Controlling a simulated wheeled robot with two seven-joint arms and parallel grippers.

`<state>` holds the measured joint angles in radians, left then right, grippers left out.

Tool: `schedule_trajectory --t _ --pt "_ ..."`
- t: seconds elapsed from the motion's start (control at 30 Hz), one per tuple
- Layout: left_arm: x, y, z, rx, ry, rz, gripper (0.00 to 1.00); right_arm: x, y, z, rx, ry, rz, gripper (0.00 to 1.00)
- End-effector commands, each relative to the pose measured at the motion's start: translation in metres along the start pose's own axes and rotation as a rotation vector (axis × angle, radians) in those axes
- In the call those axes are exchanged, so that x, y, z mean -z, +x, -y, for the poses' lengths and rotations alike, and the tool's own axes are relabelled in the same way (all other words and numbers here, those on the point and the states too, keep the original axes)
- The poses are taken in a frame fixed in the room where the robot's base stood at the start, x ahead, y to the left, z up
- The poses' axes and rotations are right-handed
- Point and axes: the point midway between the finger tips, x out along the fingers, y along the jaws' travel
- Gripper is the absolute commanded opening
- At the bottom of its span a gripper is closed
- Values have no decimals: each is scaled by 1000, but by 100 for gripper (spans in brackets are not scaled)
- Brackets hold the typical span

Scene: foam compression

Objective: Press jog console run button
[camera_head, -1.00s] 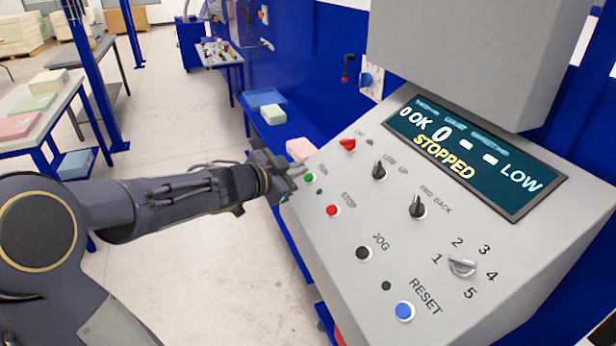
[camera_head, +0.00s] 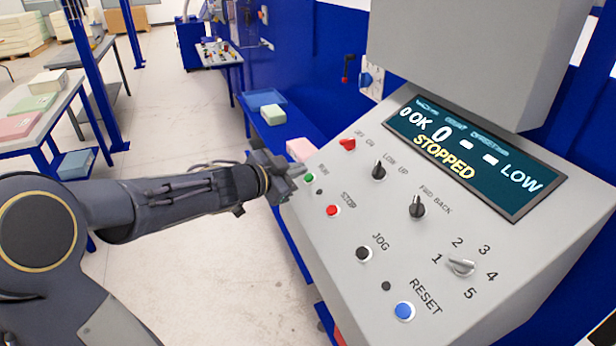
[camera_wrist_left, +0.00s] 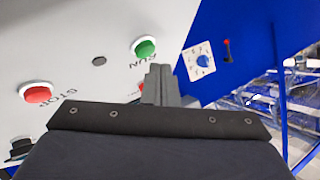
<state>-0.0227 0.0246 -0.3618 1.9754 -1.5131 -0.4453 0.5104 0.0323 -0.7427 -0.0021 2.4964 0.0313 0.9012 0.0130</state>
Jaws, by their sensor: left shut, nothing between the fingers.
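The grey jog console (camera_head: 330,235) has a sloped face with buttons, knobs and a screen (camera_head: 475,150) that reads STOPPED. The green run button (camera_head: 309,177) is at the console's left edge; it also shows in the left wrist view (camera_wrist_left: 145,47), with the label RUN beside it. My left gripper (camera_head: 292,172) is shut and empty, just left of the green button in the head view. In the left wrist view its fingertips (camera_wrist_left: 159,70) are close beside the button; I cannot tell whether they touch the console. My right gripper is not in view.
The red stop button (camera_head: 332,210) is close to the green one; it shows in the left wrist view too (camera_wrist_left: 37,93). A black jog button (camera_head: 363,254), a blue reset button (camera_head: 404,311) and selector knobs share the panel. A blue bench (camera_head: 290,135) runs behind.

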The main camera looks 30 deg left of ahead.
Motion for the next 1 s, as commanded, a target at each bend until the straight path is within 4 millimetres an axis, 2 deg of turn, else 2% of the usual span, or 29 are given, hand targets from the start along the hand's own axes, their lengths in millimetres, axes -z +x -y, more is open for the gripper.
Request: schedule_trajectory --t 1.0 --pt "-5 7 -5 0 0 0 0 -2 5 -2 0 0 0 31"
